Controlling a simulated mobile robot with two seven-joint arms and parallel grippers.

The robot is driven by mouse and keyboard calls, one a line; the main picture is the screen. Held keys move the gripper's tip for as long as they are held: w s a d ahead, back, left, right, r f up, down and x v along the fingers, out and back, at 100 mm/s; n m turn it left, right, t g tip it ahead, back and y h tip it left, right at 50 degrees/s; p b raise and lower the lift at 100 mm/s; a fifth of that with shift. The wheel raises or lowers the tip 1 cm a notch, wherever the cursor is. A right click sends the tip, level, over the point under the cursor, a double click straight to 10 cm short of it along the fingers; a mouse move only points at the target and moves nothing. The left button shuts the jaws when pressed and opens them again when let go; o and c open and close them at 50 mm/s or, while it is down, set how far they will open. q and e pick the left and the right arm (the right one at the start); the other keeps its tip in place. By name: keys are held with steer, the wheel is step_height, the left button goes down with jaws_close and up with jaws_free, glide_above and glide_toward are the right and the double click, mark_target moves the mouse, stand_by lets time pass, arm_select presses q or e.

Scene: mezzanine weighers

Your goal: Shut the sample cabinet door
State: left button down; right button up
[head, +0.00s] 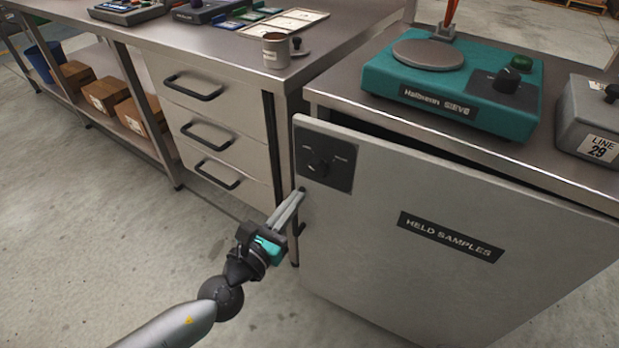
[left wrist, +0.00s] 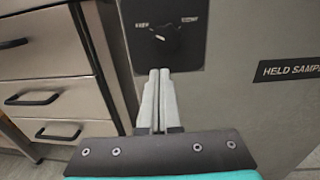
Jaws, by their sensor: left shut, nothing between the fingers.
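The sample cabinet door (head: 400,250) is a light grey panel with a "HELD SAMPLES" label (head: 450,236) and a black plate with a rotary knob (head: 323,167). It stands ajar, with a dark gap along its top edge below the cabinet top. My left gripper (head: 300,194) is shut and empty, its fingertips at the door's left edge just below the black plate. In the left wrist view the closed fingers (left wrist: 159,75) overlap the lower edge of the plate (left wrist: 161,35). I cannot tell whether they touch the door. My right gripper is not in view.
A teal sieve machine (head: 455,85) and a grey box marked "LINE 29" (head: 592,120) stand on the cabinet top. A drawer unit (head: 215,130) stands to the left under a counter with a cup (head: 275,50). The floor in front is clear.

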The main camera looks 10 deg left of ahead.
mark_target(310, 179)
arm_select(q)
steer(key=x, duration=0.7)
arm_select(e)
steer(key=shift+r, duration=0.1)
